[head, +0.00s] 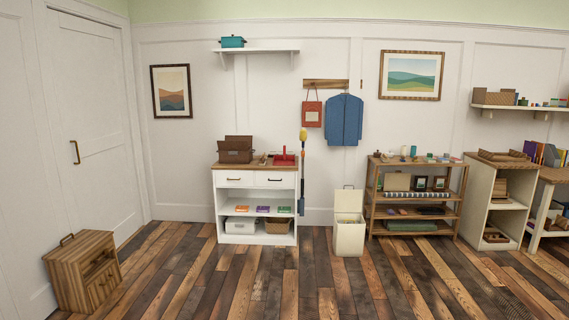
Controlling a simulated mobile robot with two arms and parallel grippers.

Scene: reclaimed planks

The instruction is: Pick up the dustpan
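A red, flat-bodied thing with a short upright handle, which looks like the dustpan (284,160), sits on the wooden top of the white cabinet (257,181), near its right end. It is small in the head view, so its exact shape is hard to tell. Neither of my grippers shows in the head view.
A brown box (235,151) and small items share the cabinet top. A long-handled tool (302,175) stands at the cabinet's right side. A cream bin (349,232) with a raised lid is to the right; a wooden box (84,275) stands at left. The middle floor is clear.

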